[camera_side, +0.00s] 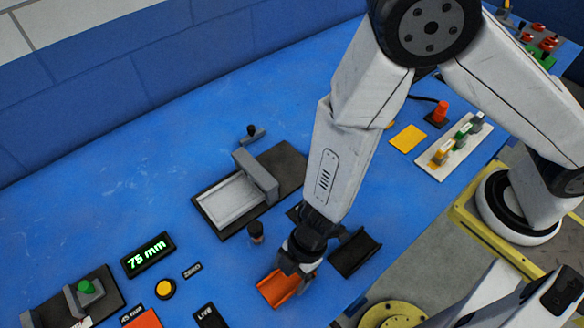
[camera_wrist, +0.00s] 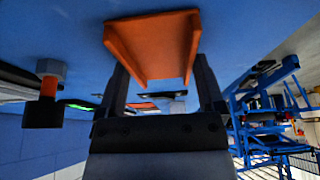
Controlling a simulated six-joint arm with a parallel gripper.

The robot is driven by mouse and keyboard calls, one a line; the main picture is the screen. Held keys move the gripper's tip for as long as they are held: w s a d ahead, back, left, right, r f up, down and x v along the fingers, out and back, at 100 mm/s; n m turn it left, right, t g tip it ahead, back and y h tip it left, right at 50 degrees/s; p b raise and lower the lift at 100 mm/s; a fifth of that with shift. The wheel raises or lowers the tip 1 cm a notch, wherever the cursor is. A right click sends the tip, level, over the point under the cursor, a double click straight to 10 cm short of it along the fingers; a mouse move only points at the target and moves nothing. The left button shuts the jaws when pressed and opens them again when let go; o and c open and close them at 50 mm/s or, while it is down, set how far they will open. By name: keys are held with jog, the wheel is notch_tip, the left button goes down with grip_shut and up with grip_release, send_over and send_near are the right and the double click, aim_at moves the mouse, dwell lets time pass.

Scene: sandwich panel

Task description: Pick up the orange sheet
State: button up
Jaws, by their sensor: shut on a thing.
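The orange sheet (camera_side: 276,289) is bent into a channel with raised sides. It is at my gripper (camera_side: 298,268) near the front of the blue bench in the side view. In the wrist view the orange sheet (camera_wrist: 155,45) spans between the two dark fingers of my gripper (camera_wrist: 163,85), which are shut on it. I cannot tell whether it touches the bench or hangs just above it. Part of it is hidden behind the gripper in the side view.
A dark channel-shaped holder (camera_side: 355,252) stands right of the gripper. A grey press-like fixture (camera_side: 235,195) is behind it. A 75 mm display (camera_side: 148,254), a yellow button (camera_side: 165,289) and another flat orange piece (camera_side: 145,319) lie left. A yellow sheet (camera_side: 408,138) lies further back.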

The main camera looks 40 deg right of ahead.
aim_at(291, 278)
jog(key=shift+r, duration=0.1)
notch_tip(291, 278, up, 18)
dwell(1.5)
jog(key=shift+w+f, duration=0.1)
jog(key=shift+f, duration=0.1)
dwell(0.5)
jog(key=w+f, duration=0.3)
jog(key=w, duration=0.8)
jog(key=w+f, duration=0.3)
jog(key=w, duration=0.8)
jog(key=shift+w+d+f, duration=0.25)
jog(key=shift+w+d, duration=0.1)
jog(key=shift+d, duration=0.1)
jog(key=shift+f, duration=0.15)
